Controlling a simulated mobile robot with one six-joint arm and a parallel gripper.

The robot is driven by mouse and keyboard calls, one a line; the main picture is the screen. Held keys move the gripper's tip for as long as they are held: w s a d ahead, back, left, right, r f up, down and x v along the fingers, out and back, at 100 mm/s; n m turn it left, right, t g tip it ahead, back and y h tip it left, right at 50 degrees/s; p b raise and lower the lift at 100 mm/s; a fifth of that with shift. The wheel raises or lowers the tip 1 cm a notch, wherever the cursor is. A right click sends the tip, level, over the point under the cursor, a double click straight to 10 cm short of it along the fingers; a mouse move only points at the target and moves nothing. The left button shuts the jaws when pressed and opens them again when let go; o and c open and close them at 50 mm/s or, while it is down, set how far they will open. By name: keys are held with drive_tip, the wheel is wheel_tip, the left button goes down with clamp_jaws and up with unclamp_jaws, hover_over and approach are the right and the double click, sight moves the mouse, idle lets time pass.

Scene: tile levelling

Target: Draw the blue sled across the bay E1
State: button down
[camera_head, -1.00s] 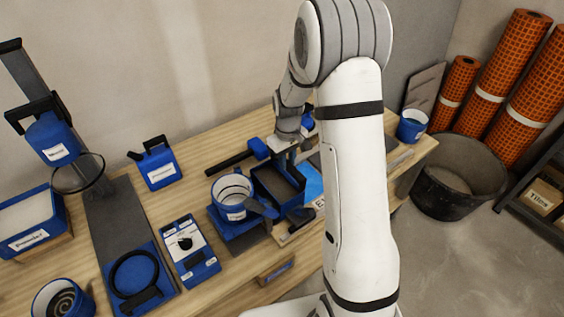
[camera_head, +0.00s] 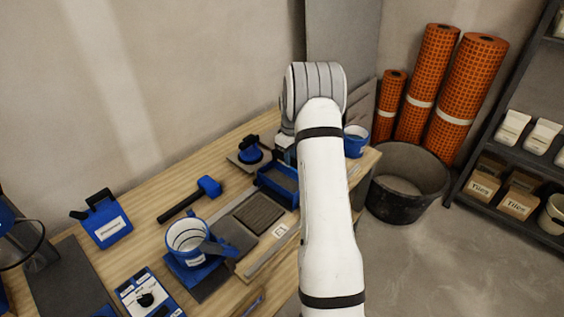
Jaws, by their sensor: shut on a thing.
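The blue sled (camera_head: 270,186) is an open-topped blue box with grey material inside, on the bench left of my arm. My gripper (camera_head: 287,157) is at the sled's far side, shut on it; its fingertips are largely hidden by the sled and my own arm. Bay E1, marked by a white label (camera_head: 280,230), lies in front of the sled. A ridged grey-brown patch (camera_head: 258,213) shows in the bay, just left of the sled. The bay's right part is hidden by the sled and arm.
A blue-and-white pot (camera_head: 187,236) stands left of the bay. A blue-headed mallet (camera_head: 208,186) lies behind it. A blue cup (camera_head: 355,141) stands at the right end; a black tub (camera_head: 407,205) is on the floor.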

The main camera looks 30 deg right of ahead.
drive_tip(key=shift+d, duration=0.25)
drive_tip(key=c, duration=1.3)
unclamp_jaws()
wheel_tip(320, 180, up, 8)
drive_tip(key=shift+f, duration=0.1)
